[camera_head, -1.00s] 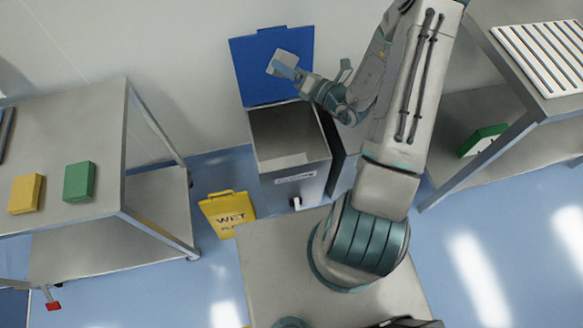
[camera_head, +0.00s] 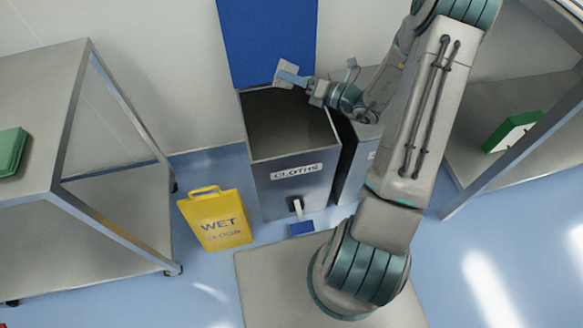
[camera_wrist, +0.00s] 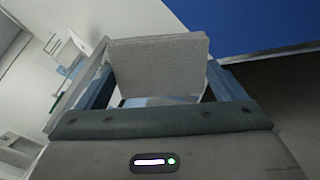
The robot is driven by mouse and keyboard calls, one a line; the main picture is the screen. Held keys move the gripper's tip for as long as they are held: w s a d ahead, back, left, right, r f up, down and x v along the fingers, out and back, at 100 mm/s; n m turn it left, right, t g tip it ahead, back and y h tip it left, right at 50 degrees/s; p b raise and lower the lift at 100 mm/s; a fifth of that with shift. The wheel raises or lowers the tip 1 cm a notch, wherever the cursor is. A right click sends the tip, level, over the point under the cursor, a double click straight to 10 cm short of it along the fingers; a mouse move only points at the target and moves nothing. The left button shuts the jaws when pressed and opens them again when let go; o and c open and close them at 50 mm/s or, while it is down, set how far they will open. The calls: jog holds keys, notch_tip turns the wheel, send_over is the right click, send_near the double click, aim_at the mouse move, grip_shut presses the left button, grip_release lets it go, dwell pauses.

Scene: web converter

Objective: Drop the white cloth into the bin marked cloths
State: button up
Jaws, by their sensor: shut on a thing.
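The white cloth (camera_head: 284,70) looks like a small pale grey block. My gripper (camera_head: 291,77) is shut on it, and in the wrist view the cloth (camera_wrist: 160,66) sits between the two blue fingers. The bin marked CLOTHS (camera_head: 292,190) is a steel box with its label on the front. Its blue lid (camera_head: 265,35) stands raised at the back against the wall. In the head view the cloth shows over the back rim of the open bin, in front of the lid. Its exact height above the rim is unclear.
A second steel bin (camera_head: 354,165) stands close on the right, partly behind my arm. A yellow wet floor sign (camera_head: 216,219) is at the front left. A steel table (camera_head: 40,120) is on the left and a steel shelf unit (camera_head: 480,190) on the right.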

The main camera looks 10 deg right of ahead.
notch_tip(320, 180, down, 12)
jog(key=b, duration=1.2)
jog(key=shift+d+n+g+y, duration=0.3)
jog(key=shift+d+n, duration=0.05)
jog(key=shift+n, duration=0.05)
jog(key=o, duration=0.6)
jog(key=s+d+r+p, duration=0.2)
jog(key=d+r, duration=0.1)
jog(key=s+d+r+p, duration=0.2)
jog(key=d+r+p, duration=0.1)
jog(key=r, duration=0.1)
jog(key=s+d+r+p, duration=0.2)
jog(key=d+r, duration=0.1)
jog(key=r, duration=0.1)
jog(key=shift+s+d, duration=0.25)
jog(key=shift+d, duration=0.15)
